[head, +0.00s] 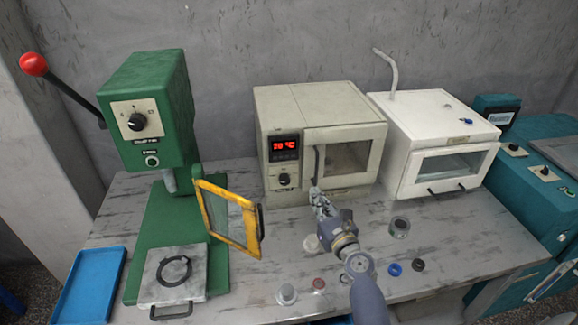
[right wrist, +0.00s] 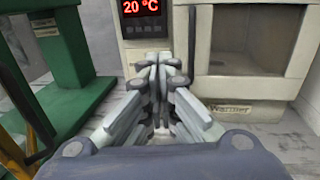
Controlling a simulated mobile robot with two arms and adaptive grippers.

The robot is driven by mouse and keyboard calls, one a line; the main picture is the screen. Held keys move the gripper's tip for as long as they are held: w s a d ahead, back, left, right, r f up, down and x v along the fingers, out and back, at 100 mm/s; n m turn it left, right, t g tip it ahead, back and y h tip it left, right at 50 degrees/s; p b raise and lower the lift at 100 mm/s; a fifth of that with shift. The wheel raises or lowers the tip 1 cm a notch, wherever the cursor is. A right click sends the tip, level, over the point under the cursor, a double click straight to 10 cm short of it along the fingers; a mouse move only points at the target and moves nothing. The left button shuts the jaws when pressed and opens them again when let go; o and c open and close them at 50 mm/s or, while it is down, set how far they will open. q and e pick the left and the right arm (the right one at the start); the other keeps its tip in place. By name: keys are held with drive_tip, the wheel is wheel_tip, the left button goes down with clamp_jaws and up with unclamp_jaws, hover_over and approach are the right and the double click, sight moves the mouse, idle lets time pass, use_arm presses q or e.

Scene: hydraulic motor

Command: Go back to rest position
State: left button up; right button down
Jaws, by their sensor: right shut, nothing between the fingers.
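My right gripper (head: 318,192) is shut and empty in front of the beige warmer (head: 278,105). Its fingertips are close to the warmer's front, near the door handle; I cannot tell whether they touch it. In the right wrist view the closed fingers (right wrist: 158,66) point at the warmer, below its red display (right wrist: 142,8) reading 20 °C. The warmer door (head: 350,158) looks shut. My right arm (head: 365,290) comes in from the bottom of the head view. My left gripper is not in view.
A green press (head: 150,110) with an open yellow-framed guard (head: 230,215) stands left. A white oven (head: 440,140) stands right of the warmer. Several small parts, including a blue ring (head: 395,269), lie around my right arm. A blue tray (head: 88,290) sits at the left edge.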

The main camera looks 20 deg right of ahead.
drive_tip(key=s+a+f+n+g+y, duration=0.35)
drive_tip(key=s+a+n, duration=0.35)
drive_tip(key=n, duration=0.5)
drive_tip(key=s+a+f+n+g+y, duration=0.35)
drive_tip(key=s+a+n, duration=0.35)
drive_tip(key=n, duration=0.5)
drive_tip(key=s+d+f+n+g+h, duration=0.1)
drive_tip(key=s+f+n+g+h, duration=0.2)
drive_tip(key=s+n, duration=0.6)
drive_tip(key=s+d+f+n+g+h, duration=0.1)
drive_tip(key=s+n+g+h, duration=0.2)
drive_tip(key=s+n+g, duration=0.5)
drive_tip(key=s+f+m+t+b, duration=0.2)
drive_tip(key=s+f+b, duration=0.1)
drive_tip(key=f, duration=2.3)
use_arm(q)
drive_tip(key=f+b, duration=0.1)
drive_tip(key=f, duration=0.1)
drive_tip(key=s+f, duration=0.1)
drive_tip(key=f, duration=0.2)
drive_tip(key=shift+b, duration=0.4)
use_arm(e)
drive_tip(key=s+d+f+g, duration=0.1)
drive_tip(key=s+d+f, duration=0.2)
drive_tip(key=s+f, duration=1.4)
wheel_tip(320, 180, down, 4)
drive_tip(key=shift+s+r, duration=0.15)
drive_tip(key=shift+s, duration=0.15)
